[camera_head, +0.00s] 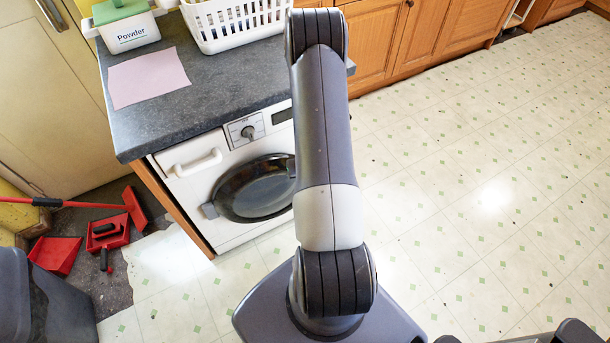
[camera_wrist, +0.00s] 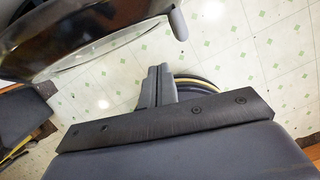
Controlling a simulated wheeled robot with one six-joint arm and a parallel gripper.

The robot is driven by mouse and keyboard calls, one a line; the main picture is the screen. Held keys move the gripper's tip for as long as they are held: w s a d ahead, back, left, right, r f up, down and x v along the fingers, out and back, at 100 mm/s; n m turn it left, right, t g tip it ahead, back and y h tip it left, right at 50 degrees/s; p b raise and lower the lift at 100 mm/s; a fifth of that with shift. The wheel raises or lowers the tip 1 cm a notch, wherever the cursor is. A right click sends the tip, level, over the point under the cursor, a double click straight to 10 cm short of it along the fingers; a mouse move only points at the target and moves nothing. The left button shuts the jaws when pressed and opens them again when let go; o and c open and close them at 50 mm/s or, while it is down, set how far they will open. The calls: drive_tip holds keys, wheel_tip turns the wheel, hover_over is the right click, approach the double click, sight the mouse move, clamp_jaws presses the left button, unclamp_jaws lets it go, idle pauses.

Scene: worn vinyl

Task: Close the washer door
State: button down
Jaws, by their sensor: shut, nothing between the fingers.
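The white washer (camera_head: 230,160) stands under the grey counter in the head view. Its round door (camera_head: 235,188) has a dark rim and glass, with a grey handle (camera_head: 209,210) at its left edge. My arm hides the door's right edge, and I cannot tell how far the door stands from the washer front. In the wrist view the door's dark rim (camera_wrist: 95,30) fills the upper left, with its handle (camera_wrist: 178,22) at the right end. My gripper (camera_wrist: 156,72) is shut and empty, apart from the handle in the picture. The head view does not show its fingers.
The counter (camera_head: 160,120) holds a powder box (camera_head: 125,30), a pink cloth (camera_head: 148,77) and a white basket (camera_head: 235,25). A red dustpan (camera_head: 55,254), a brush and a grey bin (camera_head: 50,300) stand at left. The floor at right is clear.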

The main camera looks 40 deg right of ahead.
drive_tip(key=d+p+v, duration=0.1)
drive_tip(key=p+v, duration=0.2)
drive_tip(key=v, duration=0.2)
drive_tip(key=s+a+f+n+g+h+b, duration=0.15)
drive_tip(key=s+f+h+b, duration=0.3)
drive_tip(key=f+b, duration=0.45)
drive_tip(key=s+a+f+n+g+h+b, duration=0.15)
drive_tip(key=s+f+n+h+b, duration=0.3)
drive_tip(key=b, duration=0.65)
drive_tip(key=w+a+f+n+t+h+b, duration=0.2)
drive_tip(key=w+a+n+t+h+b, duration=0.3)
drive_tip(key=t+b, duration=0.55)
drive_tip(key=w+d+g+b, duration=0.1)
drive_tip(key=w+d+b, duration=0.2)
drive_tip(key=w+d, duration=0.5)
drive_tip(key=shift+w+d+m+g+h, duration=0.25)
drive_tip(key=shift+d+m+g+h, duration=0.1)
drive_tip(key=shift+d, duration=0.35)
drive_tip(key=shift+r, duration=0.1)
